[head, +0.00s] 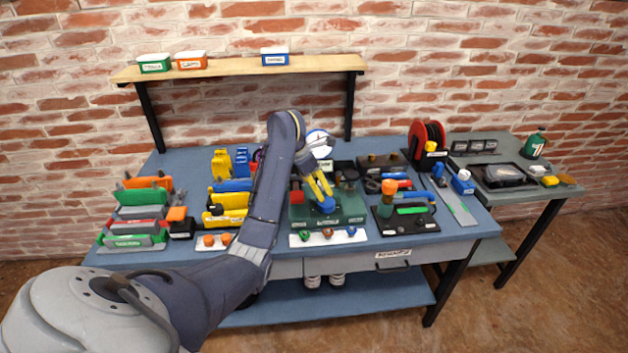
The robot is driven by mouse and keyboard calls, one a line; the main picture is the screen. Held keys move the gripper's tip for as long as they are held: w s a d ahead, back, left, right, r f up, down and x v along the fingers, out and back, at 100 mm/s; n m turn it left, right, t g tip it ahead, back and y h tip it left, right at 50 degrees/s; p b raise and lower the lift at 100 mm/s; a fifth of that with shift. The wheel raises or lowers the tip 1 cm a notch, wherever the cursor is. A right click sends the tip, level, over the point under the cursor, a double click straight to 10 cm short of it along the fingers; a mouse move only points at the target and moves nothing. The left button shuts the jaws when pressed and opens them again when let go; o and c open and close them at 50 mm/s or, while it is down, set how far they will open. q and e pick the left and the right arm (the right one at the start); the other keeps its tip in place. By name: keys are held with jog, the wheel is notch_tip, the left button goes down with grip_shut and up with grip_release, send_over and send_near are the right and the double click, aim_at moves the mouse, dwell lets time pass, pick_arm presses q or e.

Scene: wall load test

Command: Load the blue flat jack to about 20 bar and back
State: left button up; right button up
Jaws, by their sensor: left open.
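My left arm comes in from the left, and my left gripper (321,189) points down over a green unit (350,213) in the middle of the bench. Its yellow-sided fingers are open, just above or around a blue part (326,205); I cannot tell whether they touch it. A white round gauge (320,139) stands behind the gripper, partly hidden by it, and its reading is too small to make out. A white strip (338,239) in front carries a green knob (305,235), a red knob (327,233) and a blue knob (351,232). I cannot single out the blue flat jack. My right gripper is not in view.
Racks of coloured items (140,213) fill the left of the blue bench (440,240). A black tray (405,222), a red reel (427,140) and a side table (520,200) are at the right.

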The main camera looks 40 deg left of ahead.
pick_arm(q)
jog(key=shift+v, duration=1.3)
